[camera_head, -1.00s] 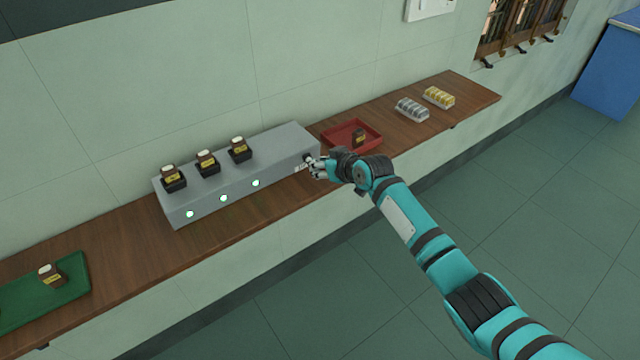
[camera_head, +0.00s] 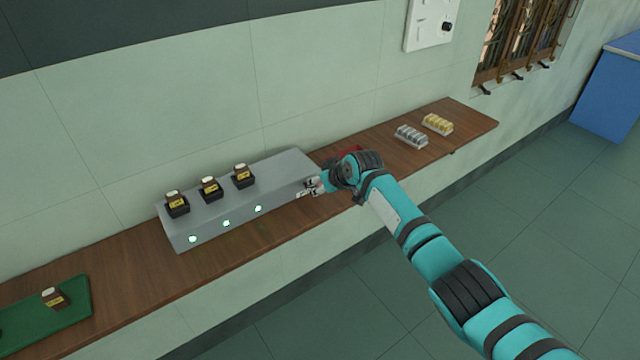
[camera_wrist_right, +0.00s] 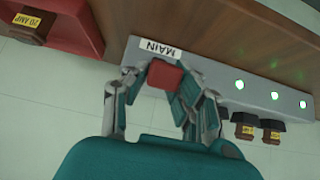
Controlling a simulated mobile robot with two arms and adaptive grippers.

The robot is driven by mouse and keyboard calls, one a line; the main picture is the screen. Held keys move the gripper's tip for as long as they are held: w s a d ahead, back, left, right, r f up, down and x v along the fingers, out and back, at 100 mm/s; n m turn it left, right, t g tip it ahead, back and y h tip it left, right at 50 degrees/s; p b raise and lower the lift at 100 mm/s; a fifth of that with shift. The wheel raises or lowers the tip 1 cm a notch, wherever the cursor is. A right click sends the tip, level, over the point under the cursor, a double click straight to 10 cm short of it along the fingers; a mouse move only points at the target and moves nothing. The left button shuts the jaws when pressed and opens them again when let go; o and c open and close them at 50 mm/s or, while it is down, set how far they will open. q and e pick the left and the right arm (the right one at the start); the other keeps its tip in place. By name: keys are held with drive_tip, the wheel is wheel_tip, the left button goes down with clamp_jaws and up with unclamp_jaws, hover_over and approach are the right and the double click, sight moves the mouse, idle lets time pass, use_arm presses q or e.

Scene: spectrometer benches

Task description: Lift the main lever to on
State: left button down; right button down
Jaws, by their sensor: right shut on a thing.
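The grey spectrometer box (camera_head: 240,190) stands on the wooden shelf, with several jars in black sockets on top and lit green lamps on its front. My right gripper (camera_head: 314,186) is at the box's right end. In the right wrist view the gripper (camera_wrist_right: 165,88) is shut on the red handle of the main lever (camera_wrist_right: 164,75), just beside the "MAIN" label (camera_wrist_right: 160,48). The lever's shaft is hidden, so its position is hard to tell. In the head view the gripper covers the lever. My left gripper is not in view.
A red tray (camera_head: 350,150) is partly hidden behind my right arm; in the wrist view a jar (camera_wrist_right: 32,25) lies in it. Two vial racks, silver (camera_head: 411,136) and yellow (camera_head: 437,124), sit farther right. A green tray (camera_head: 75,313) holds a jar at left.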

drive_tip(key=c, duration=1.1)
unclamp_jaws()
drive_tip(key=shift+o, duration=0.3)
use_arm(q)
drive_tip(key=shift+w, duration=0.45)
use_arm(e)
drive_tip(key=v, duration=1.2)
drive_tip(key=shift+w, duration=0.1)
